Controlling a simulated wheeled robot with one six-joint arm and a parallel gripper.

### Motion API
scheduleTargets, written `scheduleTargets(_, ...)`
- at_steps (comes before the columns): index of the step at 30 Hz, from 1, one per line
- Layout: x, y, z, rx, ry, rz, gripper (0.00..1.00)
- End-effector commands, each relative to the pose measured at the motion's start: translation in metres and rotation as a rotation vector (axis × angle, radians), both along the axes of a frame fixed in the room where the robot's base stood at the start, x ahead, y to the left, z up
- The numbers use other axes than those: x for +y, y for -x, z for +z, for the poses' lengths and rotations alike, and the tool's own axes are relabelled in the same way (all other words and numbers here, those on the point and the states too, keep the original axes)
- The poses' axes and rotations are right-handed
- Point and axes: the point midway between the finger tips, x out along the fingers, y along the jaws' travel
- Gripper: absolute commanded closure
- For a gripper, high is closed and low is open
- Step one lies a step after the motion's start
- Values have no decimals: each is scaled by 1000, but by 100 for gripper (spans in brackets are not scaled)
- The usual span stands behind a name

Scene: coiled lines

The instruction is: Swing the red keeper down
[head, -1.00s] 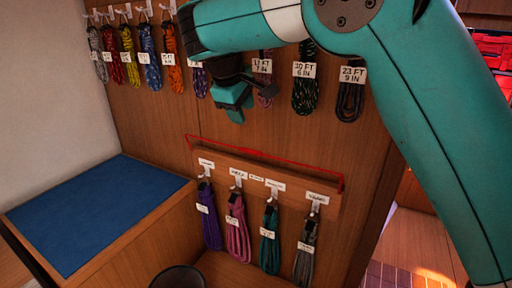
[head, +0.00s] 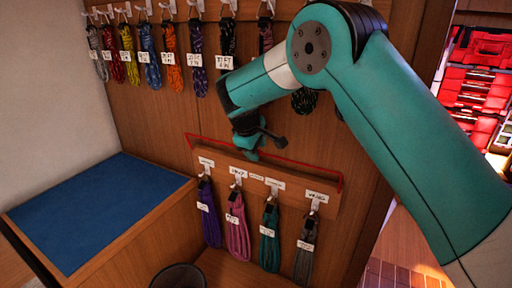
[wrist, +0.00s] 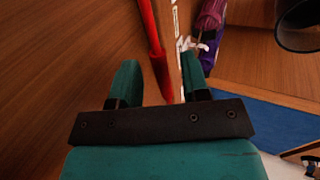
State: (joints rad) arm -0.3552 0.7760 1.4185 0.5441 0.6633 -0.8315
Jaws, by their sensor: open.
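The red keeper (head: 305,166) is a thin red bar with short end arms. It is up, running along above the lower hook board (head: 325,188) in the head view. My gripper (head: 250,148) is at the bar, left of its middle. In the wrist view the keeper (wrist: 154,45) runs down the picture into the gap between the two fingers of my open gripper (wrist: 162,85). The bar looks nearer the right finger. I cannot tell whether either finger touches it.
Purple (head: 210,215), pink (head: 238,228), teal (head: 270,240) and grey (head: 304,250) coils hang from the lower hooks. More coils hang on the upper row. A blue-topped bench (head: 95,210) stands left, and a dark round container (head: 180,277) stands below.

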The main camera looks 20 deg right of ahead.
Motion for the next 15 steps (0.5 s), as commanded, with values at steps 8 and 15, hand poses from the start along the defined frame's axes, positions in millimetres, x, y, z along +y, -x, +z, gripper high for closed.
scheduleTargets(8, 0, 0, 0, 0, 0, 0, 81)
scheduleTargets(15, 0, 0, 0, 0, 0, 0, 100)
